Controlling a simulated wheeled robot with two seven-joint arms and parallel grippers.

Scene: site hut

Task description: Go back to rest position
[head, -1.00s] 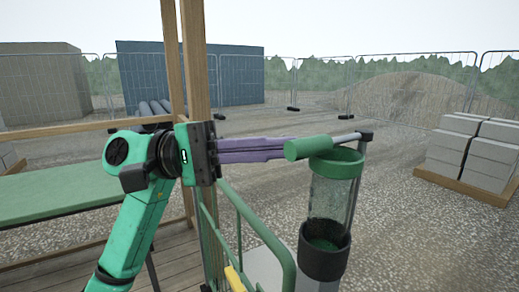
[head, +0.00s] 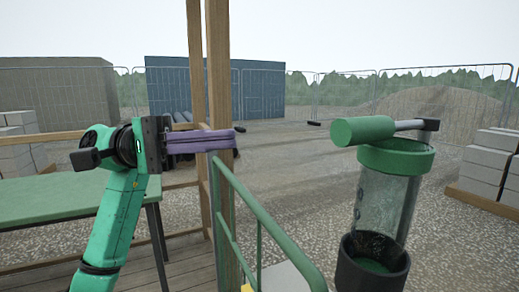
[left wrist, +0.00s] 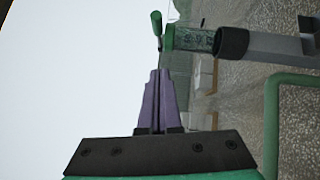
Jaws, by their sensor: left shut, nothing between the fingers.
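My left gripper (head: 236,141) has purple fingers that are closed together with nothing between them. In the head view it is at left centre, pointing right, in front of a wooden post. It also shows in the left wrist view (left wrist: 157,72). A clear cylinder with a green collar (head: 395,157) and a black base stands to its right, with a green-handled lever (head: 362,130) on top. The gripper is clear of the handle, with a wide gap between them. The cylinder and lever also show in the left wrist view beyond the fingertips. My right gripper is not in view.
A green railing (head: 262,215) runs below and right of the gripper. Wooden posts (head: 218,100) stand close behind the fingers. A green-topped table (head: 50,205) is at the left. Grey blocks (head: 488,160) are stacked at the right.

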